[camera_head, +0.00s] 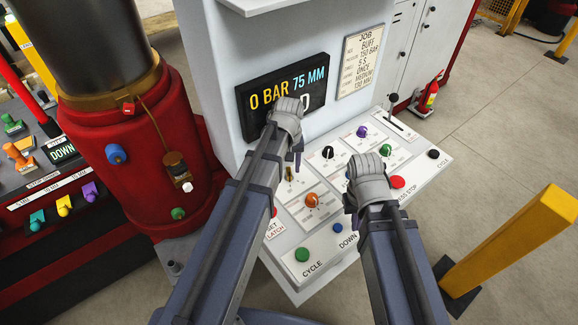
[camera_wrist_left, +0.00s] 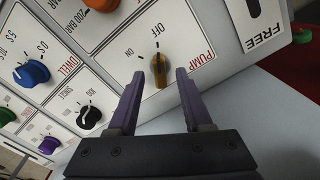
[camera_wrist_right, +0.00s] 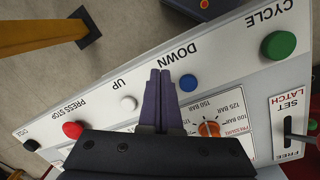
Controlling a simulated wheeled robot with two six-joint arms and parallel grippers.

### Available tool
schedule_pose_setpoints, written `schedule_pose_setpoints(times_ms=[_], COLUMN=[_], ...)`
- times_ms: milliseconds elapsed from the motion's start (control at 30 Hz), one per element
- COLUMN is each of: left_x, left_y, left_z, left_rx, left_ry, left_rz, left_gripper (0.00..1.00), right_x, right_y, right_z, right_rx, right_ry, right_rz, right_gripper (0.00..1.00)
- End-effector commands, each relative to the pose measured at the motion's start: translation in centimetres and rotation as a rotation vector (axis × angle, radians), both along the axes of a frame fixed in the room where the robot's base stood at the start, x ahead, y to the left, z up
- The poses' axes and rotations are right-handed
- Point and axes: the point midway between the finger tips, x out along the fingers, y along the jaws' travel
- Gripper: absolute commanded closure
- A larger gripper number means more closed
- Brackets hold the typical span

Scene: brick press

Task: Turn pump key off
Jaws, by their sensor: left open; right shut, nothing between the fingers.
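The brass pump key (camera_wrist_left: 159,72) is on the white control panel, beside the red PUMP label. Its long side runs toward the OFF mark (camera_wrist_left: 157,31) in the left wrist view; the ON mark (camera_wrist_left: 129,52) is to the left. The key also shows in the head view (camera_head: 289,174), just below my left gripper (camera_head: 296,157). My left gripper is open, with one finger on each side of the key in the left wrist view; I cannot tell whether they touch it. My right gripper (camera_wrist_right: 160,74) is shut and empty over the panel's front part.
Nearby are the orange pressure knob (camera_head: 312,200), the black mode knob (camera_head: 328,152) and the purple knob (camera_head: 362,131). The red press stop button (camera_head: 397,182) is right of my right gripper. A yellow post (camera_head: 515,240) stands on the floor at right.

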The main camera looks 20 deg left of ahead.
Motion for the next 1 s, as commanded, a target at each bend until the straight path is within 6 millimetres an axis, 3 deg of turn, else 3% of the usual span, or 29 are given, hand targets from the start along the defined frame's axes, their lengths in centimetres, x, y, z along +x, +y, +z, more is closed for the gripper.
schedule_pose_setpoints(times_ms=[33,400,1000], left_x=[0.0,0.0,0.0], left_y=[0.0,0.0,0.0], left_z=[1.2,5.9,6.3], left_rx=[0.000,0.000,0.000], left_ry=[0.000,0.000,0.000], left_rz=[0.000,-0.001,-0.001], left_gripper=[0.50,0.50,0.50], right_x=[0.0,0.0,0.0], right_y=[0.0,0.0,0.0], right_z=[1.2,5.9,6.3], right_rx=[0.000,0.001,0.002], right_ry=[0.000,0.000,0.000], right_rz=[0.000,-0.005,-0.008], right_gripper=[1.00,1.00,1.00])
